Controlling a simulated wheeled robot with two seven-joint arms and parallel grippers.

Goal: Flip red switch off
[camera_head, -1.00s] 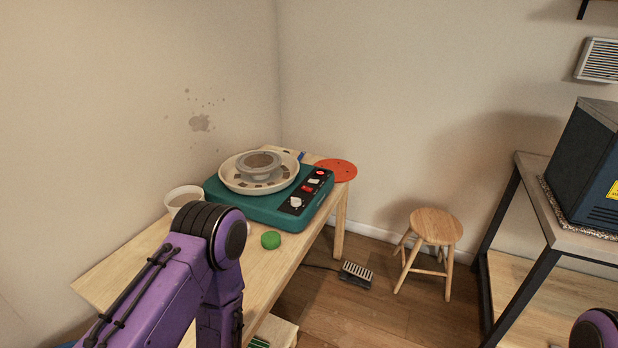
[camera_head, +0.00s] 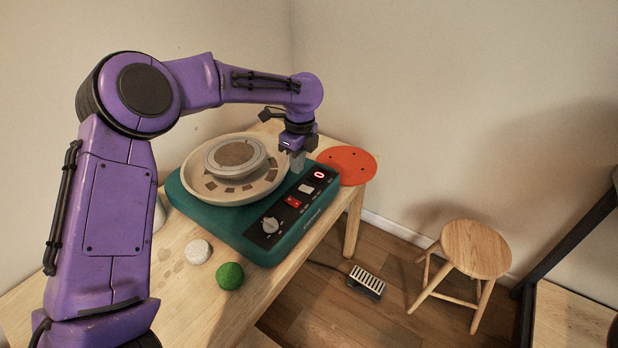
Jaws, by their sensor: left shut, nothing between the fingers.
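The teal pottery wheel (camera_head: 230,228) stands on the wooden table, with a cream splash pan and grey wheel head on top. Its black control panel carries a red switch (camera_head: 293,202), a white switch (camera_head: 306,188), a lit red display (camera_head: 319,175) and a silver knob (camera_head: 270,225). My left gripper (camera_head: 297,166) is shut and empty. It points down over the far part of the wheel, beside the pan and near the display end of the panel, beyond the red switch. I cannot tell whether it touches anything. My right gripper is out of view.
A green sponge ball (camera_head: 230,276) and a whitish ball (camera_head: 198,252) lie on the table (camera_head: 196,318) in front of the wheel. An orange-red disc (camera_head: 346,165) lies at the far corner. A foot pedal (camera_head: 366,282) and wooden stool (camera_head: 474,250) stand on the floor at right.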

